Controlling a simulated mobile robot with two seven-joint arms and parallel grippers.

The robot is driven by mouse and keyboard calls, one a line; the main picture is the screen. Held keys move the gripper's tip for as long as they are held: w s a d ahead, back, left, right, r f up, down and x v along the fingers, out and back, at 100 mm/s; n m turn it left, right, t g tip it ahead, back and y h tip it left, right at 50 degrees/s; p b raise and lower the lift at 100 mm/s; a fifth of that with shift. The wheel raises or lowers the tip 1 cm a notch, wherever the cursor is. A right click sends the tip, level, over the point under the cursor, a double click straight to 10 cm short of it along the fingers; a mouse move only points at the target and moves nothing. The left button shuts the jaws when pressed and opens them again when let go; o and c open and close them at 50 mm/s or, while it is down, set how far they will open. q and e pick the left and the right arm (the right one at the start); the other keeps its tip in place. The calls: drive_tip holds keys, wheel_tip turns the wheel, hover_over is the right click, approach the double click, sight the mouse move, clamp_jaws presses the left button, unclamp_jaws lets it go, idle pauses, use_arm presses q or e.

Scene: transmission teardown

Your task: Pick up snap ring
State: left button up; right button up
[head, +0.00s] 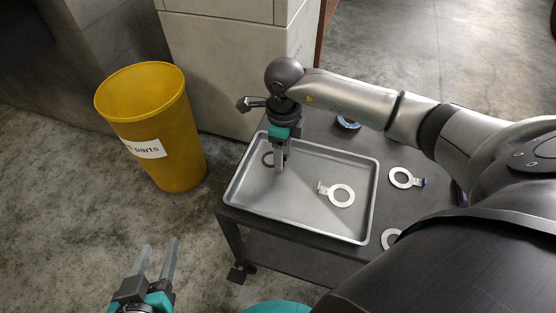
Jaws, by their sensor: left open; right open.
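A thin dark ring (265,160), which looks like the snap ring, lies flat in the far left part of the grey metal tray (300,231). My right gripper (279,168) points straight down over the tray beside this ring and covers part of its right side. Its fingers are seen nearly edge-on, apart and holding nothing that I can see. Whether they touch the ring or the tray floor cannot be told. My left gripper (160,246) is at the bottom left, over the floor and away from the cart, open and empty.
A pale ring with a tab (341,196) lies in the tray's right half. A similar ring (402,178), a partly hidden ring (389,238) and a dark round part (347,123) lie on the dark cart (229,212). A yellow bin (185,130) labelled "parts" stands left.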

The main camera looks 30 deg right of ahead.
drive_tip(key=shift+f, duration=0.1)
clamp_jaws()
idle(0.6)
